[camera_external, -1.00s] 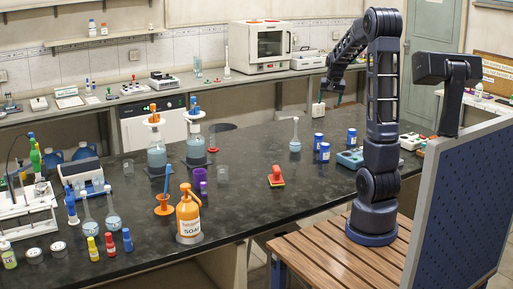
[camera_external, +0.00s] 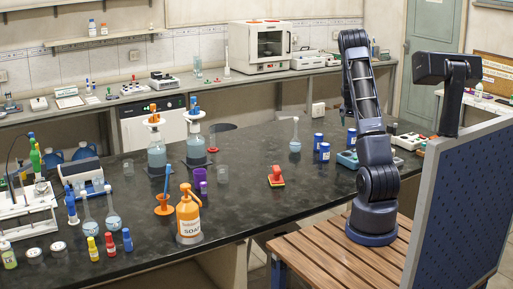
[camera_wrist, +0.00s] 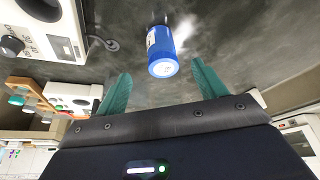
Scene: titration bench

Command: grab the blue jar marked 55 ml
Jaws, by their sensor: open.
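Three blue jars with white labels stand on the dark bench in the external view: one at the back left (camera_external: 319,140), one just in front of it (camera_external: 324,152), and one further right (camera_external: 352,139), beside my arm. Their volume marks are too small to read. In the wrist view a single blue jar (camera_wrist: 160,55) lies ahead of my gripper (camera_wrist: 162,86), roughly centred between the two teal fingers. The fingers are spread, empty and apart from the jar. I cannot read its mark.
In the wrist view a white device (camera_wrist: 45,30) is at upper left.

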